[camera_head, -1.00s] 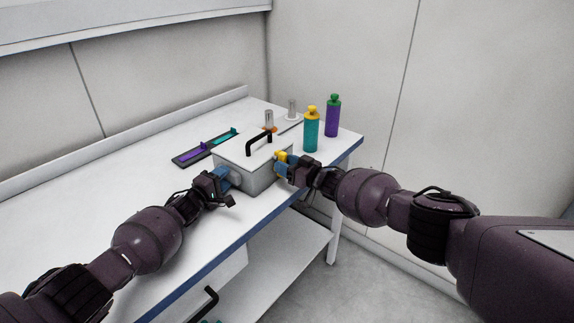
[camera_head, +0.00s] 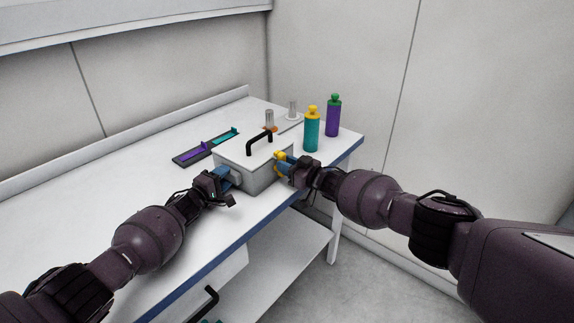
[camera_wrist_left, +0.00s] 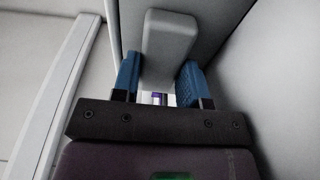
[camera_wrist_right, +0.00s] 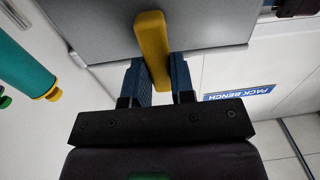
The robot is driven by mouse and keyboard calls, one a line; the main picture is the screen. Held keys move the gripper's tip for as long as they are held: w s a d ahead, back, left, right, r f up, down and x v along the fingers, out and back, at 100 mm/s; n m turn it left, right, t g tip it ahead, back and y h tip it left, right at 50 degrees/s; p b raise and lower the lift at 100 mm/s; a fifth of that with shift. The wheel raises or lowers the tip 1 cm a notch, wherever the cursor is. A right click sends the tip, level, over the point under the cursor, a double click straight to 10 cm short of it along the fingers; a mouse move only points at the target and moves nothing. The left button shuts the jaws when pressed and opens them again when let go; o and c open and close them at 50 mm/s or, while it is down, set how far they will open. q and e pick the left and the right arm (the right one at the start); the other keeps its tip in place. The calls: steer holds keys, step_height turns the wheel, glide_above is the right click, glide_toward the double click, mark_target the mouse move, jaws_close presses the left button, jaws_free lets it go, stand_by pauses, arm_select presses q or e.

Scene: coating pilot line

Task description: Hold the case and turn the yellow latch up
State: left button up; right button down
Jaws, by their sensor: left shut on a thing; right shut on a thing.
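The case (camera_head: 262,180) is a grey box with a pale lid and a black handle (camera_head: 259,142) on top, standing on the bench. My left gripper (camera_head: 230,177) is shut on a grey lug at the case's left side. In the left wrist view the lug (camera_wrist_left: 170,35) sits between the blue fingers (camera_wrist_left: 160,75). My right gripper (camera_head: 285,165) is shut on the yellow latch (camera_head: 279,156) on the case's right side. In the right wrist view the latch (camera_wrist_right: 151,45) is a yellow bar between the blue fingers (camera_wrist_right: 160,75), slightly tilted in the picture. The fingers partly hide it.
A teal bottle (camera_head: 311,134) with a yellow cap and a purple bottle (camera_head: 333,118) stand close behind my right gripper. A dark tray (camera_head: 181,160) with purple and teal pieces lies behind the case. The white bench top (camera_head: 110,195) is clear at left.

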steer(key=c, duration=1)
jaws_free()
steer(key=shift+o, duration=0.2)
steer(key=v, duration=1.2)
arm_select(q)
steer(key=o, duration=1.3)
steer(key=shift+s+a, duration=0.1)
